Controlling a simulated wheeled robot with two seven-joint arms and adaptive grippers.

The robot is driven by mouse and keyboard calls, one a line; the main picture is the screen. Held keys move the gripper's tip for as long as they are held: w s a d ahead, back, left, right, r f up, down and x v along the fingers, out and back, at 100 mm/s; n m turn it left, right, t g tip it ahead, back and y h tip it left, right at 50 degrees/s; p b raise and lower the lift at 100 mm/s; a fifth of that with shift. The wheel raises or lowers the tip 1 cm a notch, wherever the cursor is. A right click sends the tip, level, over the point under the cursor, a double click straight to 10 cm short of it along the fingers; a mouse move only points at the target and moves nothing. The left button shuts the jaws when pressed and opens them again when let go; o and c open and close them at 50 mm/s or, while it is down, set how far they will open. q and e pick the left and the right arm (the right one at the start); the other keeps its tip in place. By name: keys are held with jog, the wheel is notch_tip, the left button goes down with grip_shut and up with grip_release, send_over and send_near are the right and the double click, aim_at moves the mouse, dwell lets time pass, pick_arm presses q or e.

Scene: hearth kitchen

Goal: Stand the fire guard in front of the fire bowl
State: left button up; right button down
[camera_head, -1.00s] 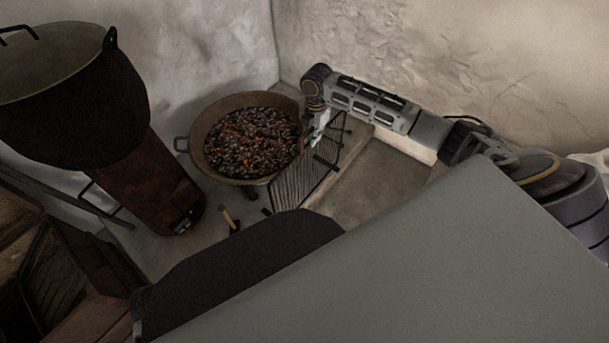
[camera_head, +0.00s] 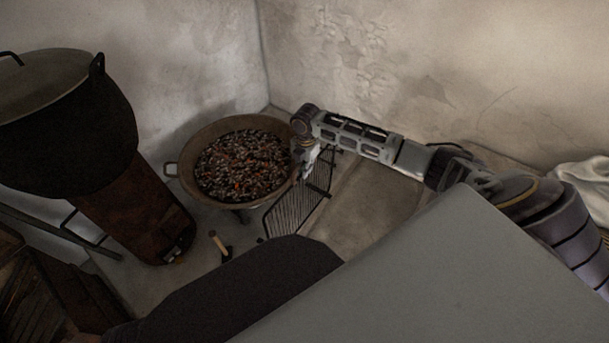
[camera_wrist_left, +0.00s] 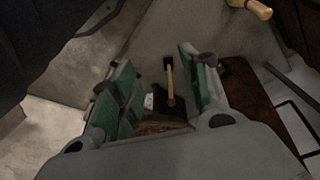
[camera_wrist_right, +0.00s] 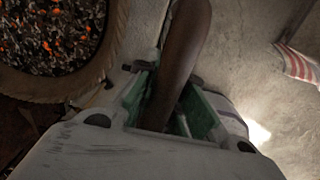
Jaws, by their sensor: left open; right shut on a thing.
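The fire bowl (camera_head: 176,190), a wide round pan of dark coals with orange glints, stands near the wall corner; its rim also shows in the right wrist view (camera_wrist_right: 122,45). The fire guard (camera_head: 292,214), a dark barred metal grille, is at the bowl's near right side. I cannot tell whether its foot touches the floor. My right gripper (camera_head: 306,172) is shut on the guard's upper part; in the right wrist view a dark brown piece (camera_wrist_right: 185,60) is between its green pads. My left gripper (camera_wrist_left: 160,95) is open and empty, hidden in the head view.
A large black pot (camera_head: 65,140) stands on a rusty stove (camera_head: 135,212) at left. A wooden-handled tool (camera_head: 219,245) is on the floor between stove and guard. Walls close in behind the bowl. Bare floor (camera_head: 372,200) lies right of the guard. A white cloth (camera_head: 585,185) is at far right.

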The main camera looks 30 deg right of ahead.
aim_at(295, 191)
pick_arm(q)
jog(key=shift+f, duration=0.1)
pick_arm(e)
jog(key=shift+f, duration=0.6)
pick_arm(q)
jog(key=shift+s+d+r+b, duration=0.15)
jog(key=shift+s+r+b, duration=0.15)
jog(key=shift+r+b, duration=0.4)
pick_arm(e)
notch_tip(295, 191, down, 2)
jog(key=shift+f, duration=0.15)
pick_arm(q)
jog(key=shift+r, duration=0.1)
pick_arm(e)
jog(key=c, duration=1.7)
grip_release()
jog(key=shift+f, duration=0.15)
pick_arm(q)
jog(key=shift+w+r, duration=0.1)
jog(key=shift+w, duration=0.3)
pick_arm(e)
jog(key=shift+o, duration=0.9)
